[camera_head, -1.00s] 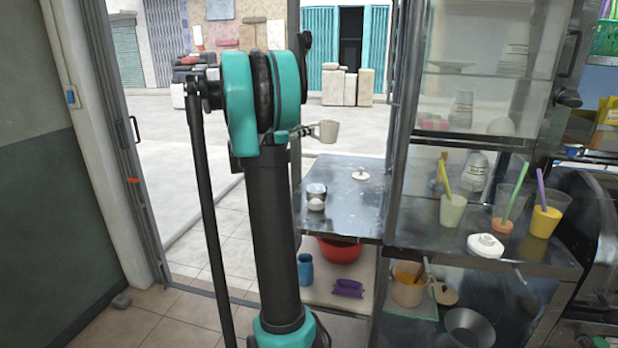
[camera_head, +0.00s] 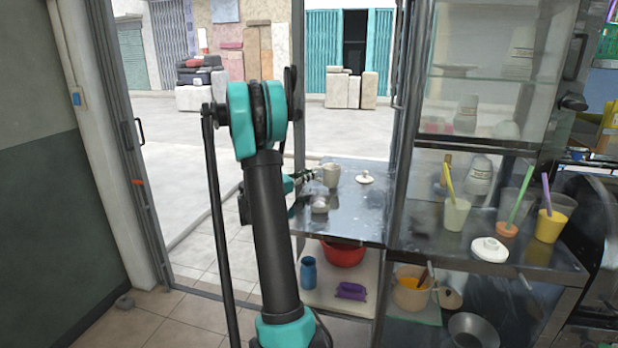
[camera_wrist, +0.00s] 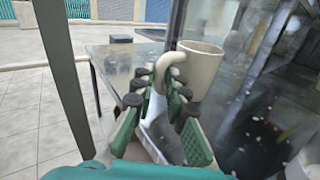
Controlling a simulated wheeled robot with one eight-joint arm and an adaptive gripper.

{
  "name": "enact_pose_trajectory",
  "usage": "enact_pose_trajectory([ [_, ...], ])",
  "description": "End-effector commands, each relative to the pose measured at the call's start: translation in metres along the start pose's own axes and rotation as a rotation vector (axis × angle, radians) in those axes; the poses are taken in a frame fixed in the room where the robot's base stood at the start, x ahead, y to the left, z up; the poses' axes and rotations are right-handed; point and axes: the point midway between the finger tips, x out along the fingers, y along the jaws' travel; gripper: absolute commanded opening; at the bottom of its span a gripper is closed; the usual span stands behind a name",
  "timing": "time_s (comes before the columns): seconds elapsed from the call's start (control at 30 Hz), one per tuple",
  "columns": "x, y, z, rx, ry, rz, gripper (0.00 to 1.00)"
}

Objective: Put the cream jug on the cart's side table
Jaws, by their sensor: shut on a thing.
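My arm hides part of the table's left side.
The cart's glass cabinet (camera_head: 480,110) bounds the table on the right. The table's front middle is clear. A red bowl (camera_head: 343,254) sits on the shelf below.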

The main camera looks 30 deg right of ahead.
Motion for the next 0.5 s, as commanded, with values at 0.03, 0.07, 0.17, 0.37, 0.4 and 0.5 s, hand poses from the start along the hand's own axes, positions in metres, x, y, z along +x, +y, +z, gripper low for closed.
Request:
enact_pose_trajectory([
  [0.03, -0.0001, -0.0006, -0.0051, 0.0, -0.001, 0.0, 0.0],
  [0.07, 0.0, -0.0007, -0.0067, 0.0, -0.001, 0.0, 0.0],
  [0.17, 0.0, -0.0008, -0.0075, 0.0, -0.001, 0.0, 0.0],
  [0.37, 0.0, -0.0009, -0.0085, 0.0, -0.001, 0.0, 0.0],
  [0.4, 0.0, -0.001, -0.0095, 0.0, -0.001, 0.0, 0.0],
  [0.5, 0.0, -0.001, -0.0097, 0.0, 0.0, 0.0, 0.23],
])
